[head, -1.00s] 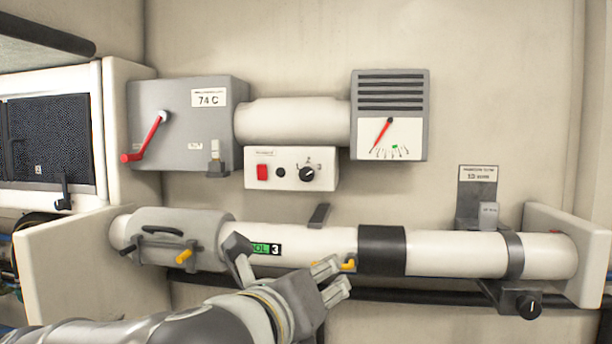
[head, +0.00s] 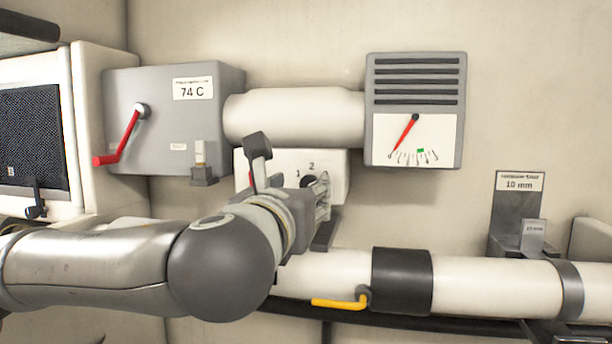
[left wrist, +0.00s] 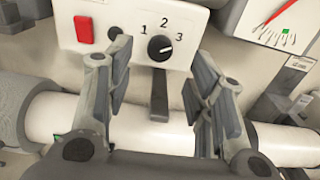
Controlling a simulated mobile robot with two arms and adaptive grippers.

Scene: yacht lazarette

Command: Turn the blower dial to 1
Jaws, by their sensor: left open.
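The blower dial is a black round knob (left wrist: 160,48) on a white control box (left wrist: 201,45), with the numbers 1, 2 and 3 around its top. Its small white mark seems to point to the right, toward the 3. My left gripper (left wrist: 165,90) is open and empty in the left wrist view, its fingers on either side below the dial, apart from it. In the head view my left gripper (head: 322,195) is in front of the box (head: 338,165) and hides part of the dial (head: 308,181). My right gripper is not in view.
A red switch (left wrist: 83,29) sits left of the dial. A grey bracket (left wrist: 159,95) stands below it, above a white pipe (left wrist: 45,115). A gauge (head: 414,110) is up right, a grey box with a red lever (head: 122,135) left. A yellow handle (head: 340,303) is below.

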